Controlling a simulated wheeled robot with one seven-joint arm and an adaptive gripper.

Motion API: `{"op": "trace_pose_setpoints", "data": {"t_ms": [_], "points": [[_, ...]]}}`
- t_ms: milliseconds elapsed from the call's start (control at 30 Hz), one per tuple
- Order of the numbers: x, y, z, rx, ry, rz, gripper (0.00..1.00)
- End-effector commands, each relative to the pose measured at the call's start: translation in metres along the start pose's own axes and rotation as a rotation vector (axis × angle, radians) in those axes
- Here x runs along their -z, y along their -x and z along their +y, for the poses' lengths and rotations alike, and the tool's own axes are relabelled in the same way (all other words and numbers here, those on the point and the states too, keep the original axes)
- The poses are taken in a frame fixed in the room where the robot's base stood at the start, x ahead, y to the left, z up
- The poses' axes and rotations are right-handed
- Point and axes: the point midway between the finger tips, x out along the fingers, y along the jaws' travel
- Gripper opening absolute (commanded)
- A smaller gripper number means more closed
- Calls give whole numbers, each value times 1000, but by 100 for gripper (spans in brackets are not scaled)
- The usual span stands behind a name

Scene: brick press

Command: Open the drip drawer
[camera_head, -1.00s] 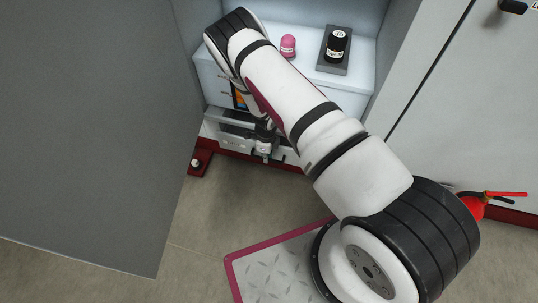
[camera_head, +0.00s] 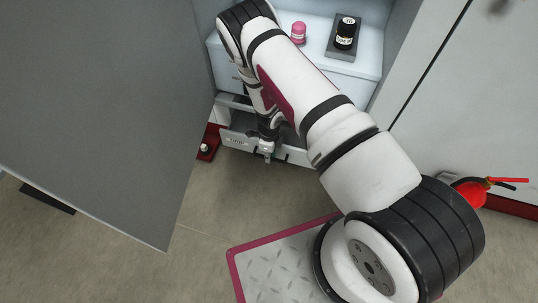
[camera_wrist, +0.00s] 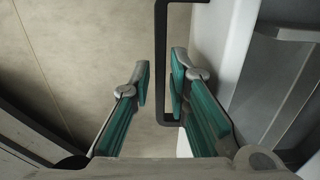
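The drip drawer (camera_head: 238,141) is a pale grey drawer low in the machine, partly pulled out, with a gap showing above and behind its front. Its dark handle (camera_wrist: 160,60) shows as a thin black bracket in the wrist view. My gripper (camera_head: 267,153) is at the drawer front. In the wrist view my gripper (camera_wrist: 160,86) has its teal-padded fingers apart, one on each side of the handle bar. The right finger is inside the bracket, close to the bar; a small gap shows at the left finger. Contact is not clear. My arm hides part of the drawer.
A large grey door panel (camera_head: 95,105) stands at the left. A red foot (camera_head: 207,150) is beside the drawer. A pink-capped item (camera_head: 298,32) and a black bottle (camera_head: 345,30) stand on the shelf above. A red extinguisher (camera_head: 471,194) is at right. Floor before the drawer is clear.

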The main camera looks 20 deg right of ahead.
Motion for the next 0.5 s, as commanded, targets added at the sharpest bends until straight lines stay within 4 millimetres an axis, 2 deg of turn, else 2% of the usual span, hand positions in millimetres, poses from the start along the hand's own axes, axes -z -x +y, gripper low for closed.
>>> {"op": "trace_pose_setpoints", "data": {"t_ms": [167, 500], "points": [[0, 10, -1, 1, 0, 0, 17], [-1, 76, -1, 4, 1, -1, 17]]}}
